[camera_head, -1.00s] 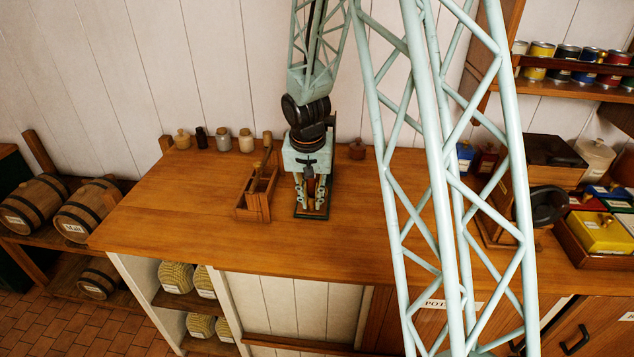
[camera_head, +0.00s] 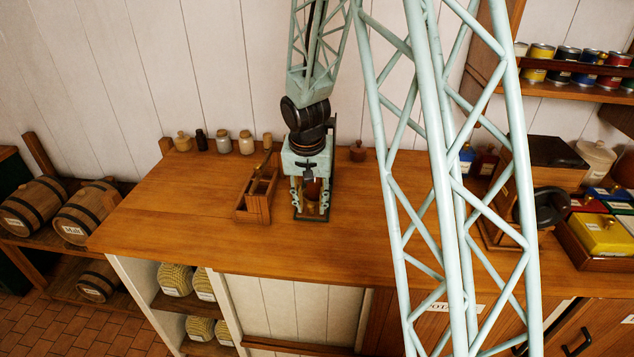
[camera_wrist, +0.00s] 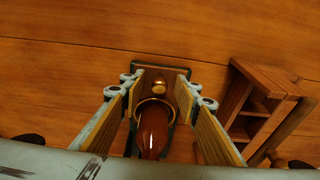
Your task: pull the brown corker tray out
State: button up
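The corker stands on the wooden counter under my gripper (camera_head: 311,210), mostly hidden by it in the head view. In the wrist view its dark green base (camera_wrist: 183,71) shows, with a brown part carrying a brass knob (camera_wrist: 160,88), probably the tray. A glossy brown rounded part (camera_wrist: 153,130) with a brass ring lies nearer the camera. My gripper also shows in the wrist view (camera_wrist: 160,84). Its two fingers are apart, one on each side of the knob and brown part, with no clear contact. The far body of the corker is hidden.
A wooden caddy (camera_head: 257,212) stands close left of the corker and also shows in the wrist view (camera_wrist: 265,108). Small jars (camera_head: 223,141) line the wall. A wooden grinder (camera_head: 545,165) and boxes stand at right. The counter in front (camera_head: 320,248) is clear.

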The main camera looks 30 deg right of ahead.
jog(key=shift+r+p, duration=1.8)
jog(key=shift+r, duration=1.7)
jog(key=shift+s+a+r, duration=0.1)
jog(key=shift+s+r, duration=0.1)
jog(key=shift+r, duration=0.3)
jog(key=s+a+r+n+t+b, duration=0.15)
jog(key=s+a+r, duration=0.35)
jog(key=s+r, duration=0.75)
jog(key=s+a+r+n+p, duration=0.1)
jog(key=s+a+r+n, duration=0.3)
jog(key=s+r, duration=0.85)
jog(key=s+a, duration=0.2)
jog(key=s, duration=0.5)
jog(key=s+a+n+y, duration=0.1)
jog(key=s+a, duration=0.1)
jog(key=s, duration=0.5)
jog(key=shift+a+r+t+b, duration=0.2)
jog(key=shift+a+t+b, duration=0.1)
jog(key=shift+t+b, duration=0.1)
